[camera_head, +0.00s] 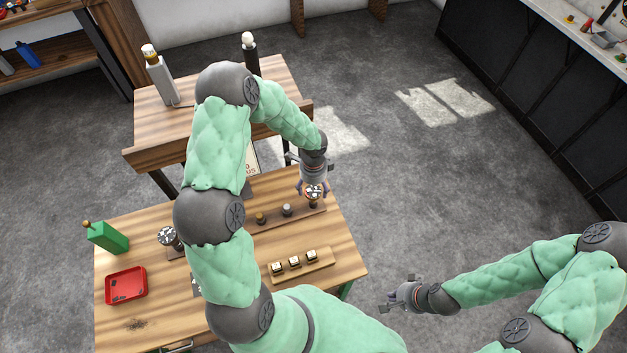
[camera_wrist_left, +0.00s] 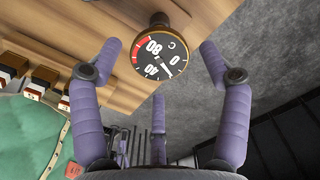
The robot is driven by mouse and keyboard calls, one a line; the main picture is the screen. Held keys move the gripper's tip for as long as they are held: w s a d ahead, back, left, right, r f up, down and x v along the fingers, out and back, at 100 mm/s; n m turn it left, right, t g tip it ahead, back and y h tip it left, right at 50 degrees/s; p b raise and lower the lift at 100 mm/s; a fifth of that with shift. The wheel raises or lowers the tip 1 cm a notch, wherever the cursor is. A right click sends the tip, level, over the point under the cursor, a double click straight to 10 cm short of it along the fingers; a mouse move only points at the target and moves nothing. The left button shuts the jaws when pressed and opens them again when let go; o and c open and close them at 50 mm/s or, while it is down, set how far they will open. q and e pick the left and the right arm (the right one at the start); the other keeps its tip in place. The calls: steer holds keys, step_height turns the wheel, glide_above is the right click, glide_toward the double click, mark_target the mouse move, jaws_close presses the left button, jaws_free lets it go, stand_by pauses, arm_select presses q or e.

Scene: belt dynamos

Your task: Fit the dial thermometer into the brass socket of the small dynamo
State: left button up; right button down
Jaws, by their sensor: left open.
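The dial thermometer (camera_head: 313,191) stands at the right end of a wooden rack on the table. Its round face, with black and white areas, a red arc and numbers, shows in the left wrist view (camera_wrist_left: 153,57), with a brass-coloured part behind it. My left gripper (camera_head: 314,187) is open at the dial; its fingers are spread to both sides and I see no contact in the wrist view. My right gripper (camera_head: 393,298) hangs beyond the table's right side, its jaws too small to read. I cannot make out the small dynamo or its brass socket; my left arm hides the table's middle.
Two small pieces (camera_head: 287,210) stand along the rack. A tray with several white-topped blocks (camera_head: 295,262) lies in front. A red tray (camera_head: 126,286), a green can (camera_head: 107,237) and a round-faced item (camera_head: 167,236) are at left. Bottles (camera_head: 160,78) stand on the raised back shelf.

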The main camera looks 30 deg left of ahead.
mark_target(313, 191)
arm_select(q)
steer(key=shift+f+b, duration=0.55)
steer(key=shift+f, duration=2.15)
steer(key=c, duration=1.1)
steer(key=shift+r+p, duration=1.8)
steer(key=shift+r, duration=0.5)
steer(key=shift+c, duration=0.2)
